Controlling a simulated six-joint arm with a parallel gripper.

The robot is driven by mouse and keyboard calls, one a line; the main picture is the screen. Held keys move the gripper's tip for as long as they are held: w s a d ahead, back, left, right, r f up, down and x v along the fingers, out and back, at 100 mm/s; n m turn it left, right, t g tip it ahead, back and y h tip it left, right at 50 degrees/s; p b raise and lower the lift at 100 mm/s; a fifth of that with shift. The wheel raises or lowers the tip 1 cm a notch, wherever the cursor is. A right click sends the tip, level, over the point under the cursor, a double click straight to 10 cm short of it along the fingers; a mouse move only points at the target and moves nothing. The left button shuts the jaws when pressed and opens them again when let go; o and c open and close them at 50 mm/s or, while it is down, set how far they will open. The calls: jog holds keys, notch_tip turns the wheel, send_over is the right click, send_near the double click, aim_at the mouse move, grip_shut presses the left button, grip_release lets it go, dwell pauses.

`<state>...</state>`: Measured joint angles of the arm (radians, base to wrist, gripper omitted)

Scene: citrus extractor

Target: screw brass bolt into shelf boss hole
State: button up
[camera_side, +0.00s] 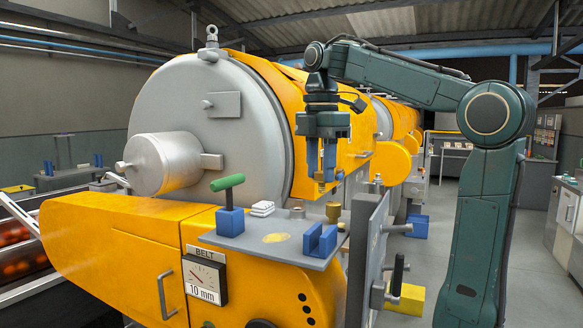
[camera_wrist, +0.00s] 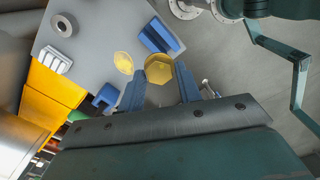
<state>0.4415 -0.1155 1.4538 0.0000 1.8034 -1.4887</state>
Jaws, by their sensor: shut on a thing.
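My gripper (camera_side: 328,178) points down above the right part of the grey shelf (camera_side: 309,262), its blue fingers shut on the brass bolt (camera_side: 320,186).
A slotted blue block (camera_side: 320,241) stands at the shelf's right front. A green-handled tool (camera_side: 228,183) stands in a blue holder (camera_side: 230,222) at left, beside a white stack (camera_side: 262,208). A flat yellow patch (camera_side: 275,238) lies mid-shelf. The large grey-and-orange machine rises behind.

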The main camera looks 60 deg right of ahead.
jog(key=shift+w+d, duration=0.1)
jog(key=shift+d, duration=0.05)
jog(key=w+d+f, duration=0.2)
jog(key=w+d, duration=1)
jog(key=d, duration=0.3)
jog(key=shift+w+d+f, duration=0.15)
jog(key=shift+d+f, duration=0.1)
jog(key=shift+d, duration=0.15)
jog(key=shift+f, duration=0.15)
jog(key=shift+f, duration=2.7)
jog(key=shift+f, duration=1.5)
jog(key=o, duration=1.1)
